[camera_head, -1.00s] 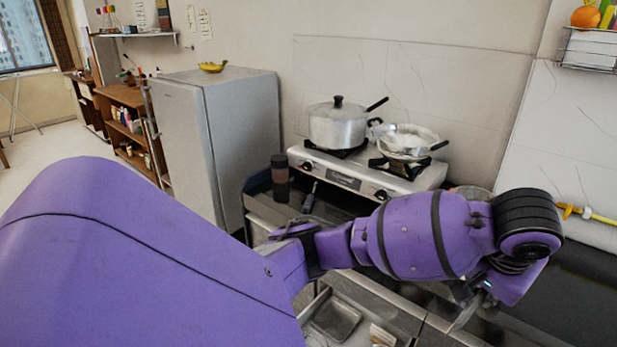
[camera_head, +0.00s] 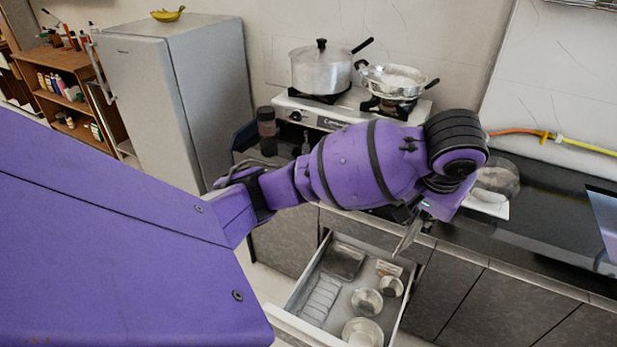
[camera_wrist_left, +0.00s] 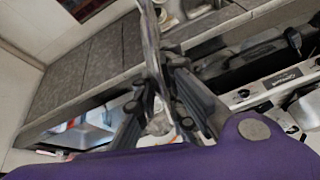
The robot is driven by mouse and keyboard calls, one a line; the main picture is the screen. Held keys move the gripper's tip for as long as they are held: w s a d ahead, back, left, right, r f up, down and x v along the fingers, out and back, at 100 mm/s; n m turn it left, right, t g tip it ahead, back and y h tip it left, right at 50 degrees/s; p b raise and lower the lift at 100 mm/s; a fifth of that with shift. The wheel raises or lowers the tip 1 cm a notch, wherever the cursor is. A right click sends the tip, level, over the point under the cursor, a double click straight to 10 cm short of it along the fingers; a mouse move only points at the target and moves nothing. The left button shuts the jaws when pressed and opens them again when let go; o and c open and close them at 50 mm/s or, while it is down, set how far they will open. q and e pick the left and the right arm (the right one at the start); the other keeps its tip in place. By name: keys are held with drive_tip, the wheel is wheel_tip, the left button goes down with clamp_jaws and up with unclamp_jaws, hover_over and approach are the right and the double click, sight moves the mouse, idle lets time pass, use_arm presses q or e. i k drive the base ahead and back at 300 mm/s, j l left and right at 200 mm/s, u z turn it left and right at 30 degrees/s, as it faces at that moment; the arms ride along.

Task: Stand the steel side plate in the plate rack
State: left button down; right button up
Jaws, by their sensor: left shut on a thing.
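My left gripper (camera_head: 418,215) is shut on the steel side plate (camera_head: 407,237), which shows nearly edge-on and tilted, above the right side of the open drawer. In the left wrist view the plate (camera_wrist_left: 150,38) is a thin shiny edge between the gripper's dark fingers (camera_wrist_left: 165,85). A pale slotted piece (camera_head: 319,299) lies in the left part of the drawer and looks like the plate rack. The plate is apart from it. My right gripper is out of view.
The open drawer (camera_head: 286,322) also holds a dark tray (camera_head: 343,262) and several steel bowls (camera_head: 367,301). Behind are a stove (camera_head: 318,114) with a lidded pot (camera_head: 320,72) and a pan (camera_head: 393,81). The dark counter (camera_head: 530,235) runs right; a fridge (camera_head: 150,110) stands left.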

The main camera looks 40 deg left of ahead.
sight(315, 314)
drive_tip(key=j, duration=1.3)
drive_tip(key=k, duration=0.05)
